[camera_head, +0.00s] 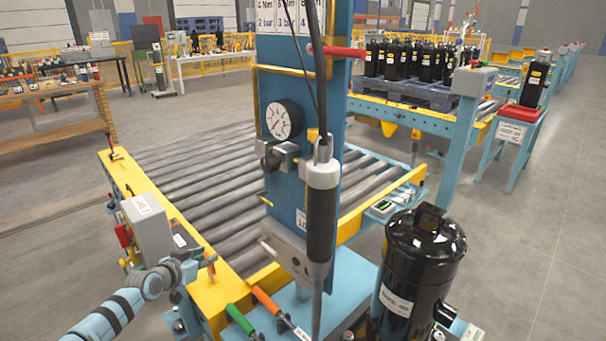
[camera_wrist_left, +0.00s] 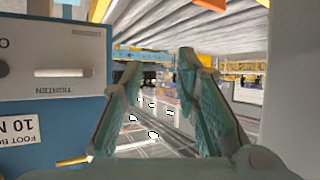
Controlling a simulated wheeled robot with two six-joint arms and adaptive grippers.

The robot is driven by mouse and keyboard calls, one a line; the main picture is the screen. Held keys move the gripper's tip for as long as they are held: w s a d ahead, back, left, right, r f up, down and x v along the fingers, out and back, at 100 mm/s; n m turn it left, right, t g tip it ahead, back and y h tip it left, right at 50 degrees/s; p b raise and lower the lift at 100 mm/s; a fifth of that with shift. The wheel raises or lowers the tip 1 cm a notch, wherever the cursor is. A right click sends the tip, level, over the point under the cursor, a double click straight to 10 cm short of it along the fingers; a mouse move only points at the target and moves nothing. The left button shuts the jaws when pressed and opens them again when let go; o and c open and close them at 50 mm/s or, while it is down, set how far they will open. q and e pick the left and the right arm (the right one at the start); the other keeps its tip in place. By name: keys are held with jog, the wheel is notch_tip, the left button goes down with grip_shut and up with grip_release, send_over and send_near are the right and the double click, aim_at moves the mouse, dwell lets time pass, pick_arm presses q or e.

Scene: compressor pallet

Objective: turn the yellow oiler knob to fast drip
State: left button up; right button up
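A small yellow knob (camera_head: 313,134), which looks like the oiler knob, sits on the metal air fittings just right of the round pressure gauge (camera_head: 281,119) on the blue post. Its marking and setting are too small to read. My left gripper (camera_head: 210,262) is low and left of the post, over the yellow conveyor rail, well apart from the knob. In the left wrist view its two fingers (camera_wrist_left: 160,64) are spread with nothing between them. The knob does not show in the left wrist view. My right gripper is in neither view.
A black-and-grey tool (camera_head: 321,205) hangs on a cable in front of the post, below the knob. A black compressor (camera_head: 423,265) stands at the right. A grey box (camera_head: 148,228) is beside my left gripper. A grey panel marked TIGHTEN (camera_wrist_left: 70,55) is close in the wrist view.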

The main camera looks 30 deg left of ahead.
pick_arm(q)
jog(key=w+d+r+m+t+h+b, duration=0.2)
jog(key=d+r, duration=0.1)
jog(key=r, duration=0.9)
jog(key=w+d+r+m+t+h+b, duration=0.2)
jog(key=w+d+r+h+b, duration=0.1)
jog(key=r, duration=0.9)
pick_arm(e)
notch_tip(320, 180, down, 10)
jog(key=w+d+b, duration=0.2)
jog(key=b, duration=0.1)
pick_arm(q)
jog(key=m+h+p, duration=0.4)
jog(key=h+p, duration=0.2)
jog(key=p, duration=1)
send_near(309, 132)
notch_tip(309, 132, up, 2)
jog(key=shift+g, duration=0.3)
jog(key=x, duration=0.3)
jog(key=f+x, duration=0.1)
jog(key=x, duration=0.2)
jog(key=p+x, duration=0.1)
jog(key=x, duration=0.2)
jog(key=shift+f, duration=0.2)
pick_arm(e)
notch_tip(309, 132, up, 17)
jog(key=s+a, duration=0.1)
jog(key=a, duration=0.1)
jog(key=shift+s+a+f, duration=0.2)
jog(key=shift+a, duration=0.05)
